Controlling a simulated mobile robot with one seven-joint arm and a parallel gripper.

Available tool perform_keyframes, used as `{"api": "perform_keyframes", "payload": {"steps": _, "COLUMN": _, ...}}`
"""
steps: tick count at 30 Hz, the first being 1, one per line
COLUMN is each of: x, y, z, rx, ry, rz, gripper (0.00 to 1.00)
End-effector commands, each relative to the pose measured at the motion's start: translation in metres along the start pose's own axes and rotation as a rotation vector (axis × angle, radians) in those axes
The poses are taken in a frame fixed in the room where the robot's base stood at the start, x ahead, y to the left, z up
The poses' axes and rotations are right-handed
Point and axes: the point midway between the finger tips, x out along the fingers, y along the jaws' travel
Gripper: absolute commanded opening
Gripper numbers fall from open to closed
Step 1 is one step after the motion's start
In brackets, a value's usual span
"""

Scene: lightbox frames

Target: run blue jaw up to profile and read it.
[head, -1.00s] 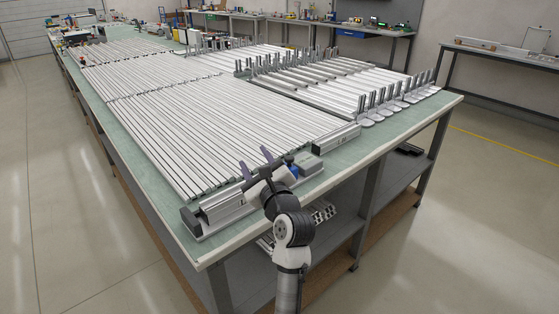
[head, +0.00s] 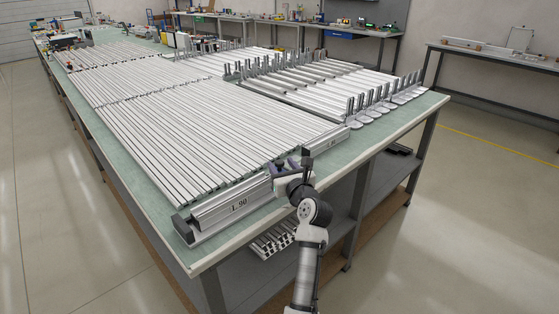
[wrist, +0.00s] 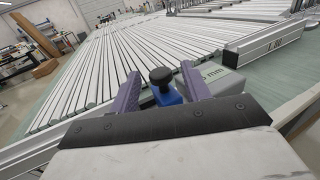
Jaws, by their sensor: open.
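The blue jaw (wrist: 166,95) with a black knob (wrist: 161,76) shows in the wrist view between the two purple fingers of my gripper (wrist: 160,80). The fingers are open on either side of it; I cannot tell whether they touch it. In the head view my gripper (head: 290,167) hides the jaw. A silver profile (head: 215,212) marked "L 90" lies along the near edge of the table, left of my gripper. A grey housing marked "mm" (wrist: 215,75) sits just behind the right finger; no number is readable on it.
Rows of silver bars (head: 200,130) cover the green table (head: 150,190) behind the profile. Another silver bar (wrist: 268,45) with a small label lies to the right in the wrist view. Upright posts (head: 375,103) stand at the far right. Floor in front is clear.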

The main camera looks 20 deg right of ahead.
Motion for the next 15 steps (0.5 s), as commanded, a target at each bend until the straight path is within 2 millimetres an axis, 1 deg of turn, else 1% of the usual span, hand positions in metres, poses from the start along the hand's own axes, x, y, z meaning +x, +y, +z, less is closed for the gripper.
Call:
{"api": "perform_keyframes", "payload": {"steps": 1, "x": 0.008, "y": 0.000, "z": 0.001, "rx": 0.000, "ry": 0.001, "rz": 0.001, "gripper": 0.47}}
{"api": "perform_keyframes", "payload": {"steps": 3, "x": 0.015, "y": 0.000, "z": 0.001, "rx": 0.000, "ry": 0.000, "rz": 0.001, "gripper": 0.47}}
{"api": "perform_keyframes", "payload": {"steps": 6, "x": 0.021, "y": 0.000, "z": 0.001, "rx": -0.001, "ry": 0.000, "rz": 0.000, "gripper": 0.47}}
{"api": "perform_keyframes", "payload": {"steps": 15, "x": 0.024, "y": 0.000, "z": 0.000, "rx": -0.001, "ry": 0.000, "rz": 0.000, "gripper": 0.47}}
